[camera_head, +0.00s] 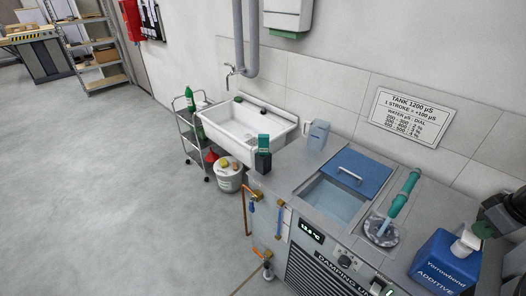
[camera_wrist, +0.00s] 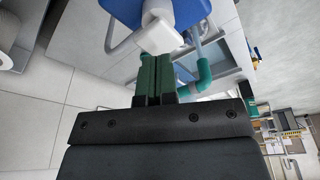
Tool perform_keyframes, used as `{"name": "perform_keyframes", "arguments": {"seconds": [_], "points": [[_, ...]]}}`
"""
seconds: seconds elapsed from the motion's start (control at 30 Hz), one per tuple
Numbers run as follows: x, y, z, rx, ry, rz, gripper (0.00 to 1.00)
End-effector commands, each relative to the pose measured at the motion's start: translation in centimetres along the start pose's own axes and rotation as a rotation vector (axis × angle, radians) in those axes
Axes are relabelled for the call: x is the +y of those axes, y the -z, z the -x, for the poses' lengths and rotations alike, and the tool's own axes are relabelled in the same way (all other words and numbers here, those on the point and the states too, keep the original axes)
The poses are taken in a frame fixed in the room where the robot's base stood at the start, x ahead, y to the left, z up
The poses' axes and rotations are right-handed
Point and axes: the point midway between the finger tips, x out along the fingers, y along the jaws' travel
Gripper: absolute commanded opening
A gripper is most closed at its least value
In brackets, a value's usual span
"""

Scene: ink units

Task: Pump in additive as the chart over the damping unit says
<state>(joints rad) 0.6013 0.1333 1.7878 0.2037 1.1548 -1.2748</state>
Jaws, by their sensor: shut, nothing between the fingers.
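The blue additive canister (camera_head: 440,262) stands on the right of the damping unit (camera_head: 325,275), with a white pump head (camera_head: 466,243) on top. My gripper (camera_head: 482,230) is shut and empty, its green fingertips close to the pump head; I cannot tell whether they touch. In the wrist view the shut fingers (camera_wrist: 155,75) point at the white pump head (camera_wrist: 160,35), with the blue canister (camera_wrist: 185,10) behind. The chart (camera_head: 412,112) on the wall reads "TANK 1200 µS" and "1 STROKE = +100 µS"; its smaller lines on water and dial are hard to read.
The open tank (camera_head: 335,200) holds liquid beside a blue lid (camera_head: 357,172). A teal pipe (camera_head: 403,192) rises left of the canister. A green-capped dark meter (camera_head: 263,155) and a grey jug (camera_head: 318,135) stand near the sink (camera_head: 245,130). The floor at left is clear.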

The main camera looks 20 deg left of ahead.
Motion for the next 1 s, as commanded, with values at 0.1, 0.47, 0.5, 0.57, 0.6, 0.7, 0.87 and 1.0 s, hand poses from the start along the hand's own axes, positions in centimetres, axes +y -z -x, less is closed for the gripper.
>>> {"name": "perform_keyframes", "arguments": {"seconds": [0.1,0.47,0.5,0.57,0.6,0.7,0.87,1.0], "points": [[0.0,0.1,0.6,0.000,-0.001,0.000,0.00],[0.0,0.8,4.0,0.000,-0.001,0.000,0.00],[0.0,0.9,4.5,0.000,-0.001,0.000,0.00],[0.0,1.0,5.1,0.000,-0.001,0.000,0.00],[0.0,1.1,5.4,0.000,-0.001,0.000,0.00],[0.0,1.2,5.9,0.000,0.000,0.000,0.00],[0.0,1.2,5.9,0.000,0.000,0.000,0.00],[0.0,1.2,5.8,0.000,0.000,0.000,0.00]]}}
